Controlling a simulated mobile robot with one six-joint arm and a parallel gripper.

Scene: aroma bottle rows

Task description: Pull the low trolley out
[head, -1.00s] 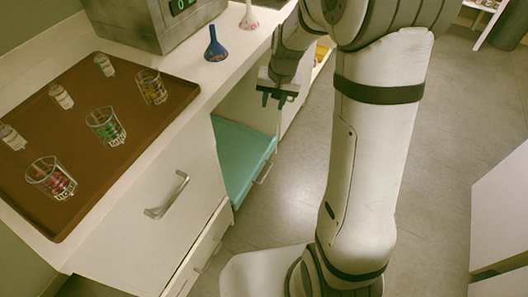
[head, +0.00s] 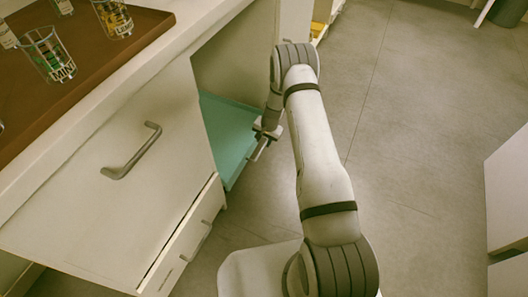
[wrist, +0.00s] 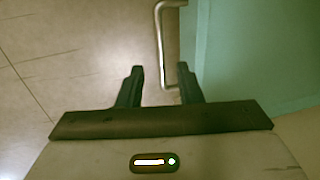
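The low trolley (head: 226,131) is a teal unit under the counter, inside an open bay beside the white drawers. Its metal bar handle (wrist: 161,42) shows in the wrist view at top centre, on the trolley's front edge, with the teal surface (wrist: 250,50) to the right. My gripper (wrist: 159,72) is open, its two dark fingers spread apart. The handle's lower end appears between the fingertips in the picture; I cannot tell whether they touch it. In the head view my gripper (head: 266,133) is low at the trolley's front and hides part of the handle.
A white cabinet with a drawer handle (head: 132,152) stands left of the bay. A brown tray (head: 120,48) with glasses is on the counter above. Grey floor (head: 420,150) is open to the right, with white furniture (head: 508,195) at the right edge.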

